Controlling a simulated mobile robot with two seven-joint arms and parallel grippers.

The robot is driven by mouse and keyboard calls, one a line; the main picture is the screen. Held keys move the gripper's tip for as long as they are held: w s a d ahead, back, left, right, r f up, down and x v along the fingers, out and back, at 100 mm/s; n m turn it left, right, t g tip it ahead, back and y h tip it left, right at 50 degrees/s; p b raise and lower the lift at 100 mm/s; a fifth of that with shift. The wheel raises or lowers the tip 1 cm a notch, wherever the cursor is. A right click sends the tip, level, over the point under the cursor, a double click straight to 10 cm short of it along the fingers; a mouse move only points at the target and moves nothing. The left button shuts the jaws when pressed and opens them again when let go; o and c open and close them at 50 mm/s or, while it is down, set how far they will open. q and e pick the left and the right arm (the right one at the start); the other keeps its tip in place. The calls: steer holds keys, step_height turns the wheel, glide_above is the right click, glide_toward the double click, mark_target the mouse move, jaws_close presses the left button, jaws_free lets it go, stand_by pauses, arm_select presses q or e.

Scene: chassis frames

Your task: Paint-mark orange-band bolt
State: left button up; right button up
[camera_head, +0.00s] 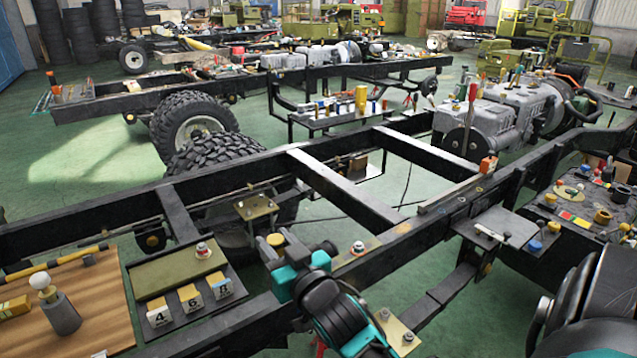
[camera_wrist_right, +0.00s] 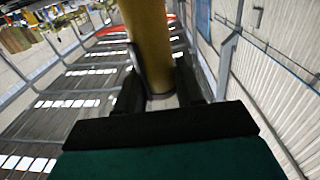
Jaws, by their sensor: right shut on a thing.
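My right gripper (camera_head: 277,243) is above the near frame rail in the head view, its teal wrist below it. It is shut on a yellow cylinder (camera_wrist_right: 148,40), probably the marker, which stands between its dark fingers in the right wrist view. Little of the cylinder shows in the head view. A silver bolt (camera_head: 358,247) stands on a beige plate just right of the gripper. Two more bolts, one of them silver (camera_head: 385,314), are on a plate nearer me. I cannot tell which bolt has an orange band. My left gripper is not in view.
A tray (camera_head: 160,275) holds a red-banded bolt (camera_head: 203,250) and blocks marked 4, 6 and 8. A wooden board (camera_head: 110,310) with a white-knobbed grey cylinder (camera_head: 60,312) is at left. The black chassis rail (camera_head: 110,222) runs behind. A cluttered bench (camera_head: 590,228) is at right.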

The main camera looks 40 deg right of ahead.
steer(key=w+d+r+m+g+h+b, duration=0.1)
steer(key=w+d+r+m+h, duration=0.15)
steer(key=d, duration=0.55)
steer(key=w+d+r+m+h, duration=0.1)
steer(key=w+d+r+h, duration=0.15)
steer(key=d, duration=0.55)
arm_select(q)
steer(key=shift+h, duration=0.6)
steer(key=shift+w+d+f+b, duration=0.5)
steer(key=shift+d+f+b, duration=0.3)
steer(key=shift+b, duration=0.95)
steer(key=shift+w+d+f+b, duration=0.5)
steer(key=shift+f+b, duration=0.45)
steer(key=shift+b, duration=0.75)
arm_select(e)
step_height(320, 180, down, 9)
steer(key=shift+w+d+r, duration=0.15)
steer(key=shift+w+d, duration=0.1)
steer(key=shift+w, duration=0.2)
arm_select(q)
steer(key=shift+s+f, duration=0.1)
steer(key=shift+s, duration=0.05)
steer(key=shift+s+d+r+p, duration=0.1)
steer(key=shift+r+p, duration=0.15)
steer(key=shift+p, duration=0.05)
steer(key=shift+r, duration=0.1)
arm_select(e)
steer(key=shift+f, duration=0.2)
steer(key=shift+f, duration=0.4)
